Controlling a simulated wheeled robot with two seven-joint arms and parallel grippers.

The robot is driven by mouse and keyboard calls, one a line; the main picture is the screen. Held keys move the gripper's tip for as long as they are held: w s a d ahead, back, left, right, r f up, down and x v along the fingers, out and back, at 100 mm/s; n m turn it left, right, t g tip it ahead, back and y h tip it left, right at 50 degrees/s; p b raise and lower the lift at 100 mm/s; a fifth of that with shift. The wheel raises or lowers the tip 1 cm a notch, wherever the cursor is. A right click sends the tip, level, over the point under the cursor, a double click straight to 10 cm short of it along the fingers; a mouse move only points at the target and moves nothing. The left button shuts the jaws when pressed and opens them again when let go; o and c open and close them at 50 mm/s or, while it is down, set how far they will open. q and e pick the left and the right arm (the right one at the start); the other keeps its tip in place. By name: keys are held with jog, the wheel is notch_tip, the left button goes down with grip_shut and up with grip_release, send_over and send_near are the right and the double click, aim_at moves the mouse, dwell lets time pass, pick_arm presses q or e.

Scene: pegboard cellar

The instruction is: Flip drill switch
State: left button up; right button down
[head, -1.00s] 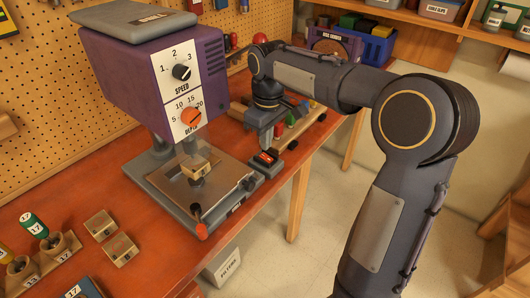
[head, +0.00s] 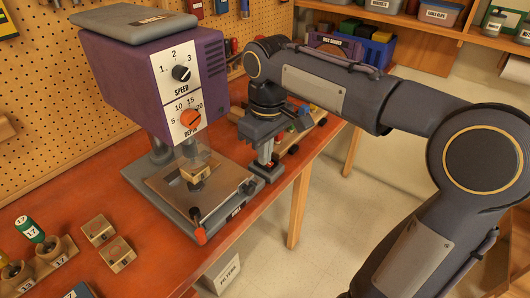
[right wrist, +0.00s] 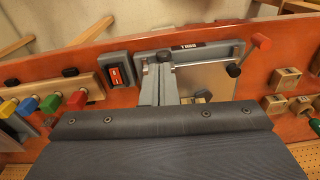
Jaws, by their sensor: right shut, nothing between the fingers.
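The purple drill press (head: 130,70) stands on the bench at the left, with a speed knob (head: 181,73) and an orange depth knob (head: 190,118). Its switch box (head: 271,173) sits at the right side of the grey base. In the right wrist view the switch (right wrist: 116,76) is a red rocker in a dark grey housing. My right gripper (head: 266,159) is shut and empty, pointing down over the switch box and hiding the rocker in the head view. In the right wrist view its fingers (right wrist: 160,78) appear just right of the switch; contact cannot be told. My left gripper is out of view.
A wooden block (head: 197,170) sits on the drill's plate. A red-tipped lever (head: 199,234) stands at the base's front. A rack of coloured-handled tools (right wrist: 50,103) is beside the switch. Small wooden blocks (head: 97,229) lie at the left. The bench's front edge is close.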

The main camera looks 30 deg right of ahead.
jog(key=w+d+m+p, duration=0.1)
jog(key=w+d+m, duration=0.3)
jog(key=m, duration=0.4)
jog(key=w+d+r+m+t+p, duration=0.1)
jog(key=w+d+m, duration=0.3)
jog(key=m, duration=0.5)
jog(key=shift+w+y+p, duration=0.3)
jog(key=shift+w+p, duration=0.2)
jog(key=shift+w, duration=0.6)
jog(key=f, duration=0.4)
jog(key=w+f, duration=0.1)
jog(key=f, duration=0.4)
jog(key=w+a+f+p, duration=0.1)
jog(key=f, duration=0.3)
jog(key=shift+w+f, duration=0.1)
jog(key=shift+f, duration=0.3)
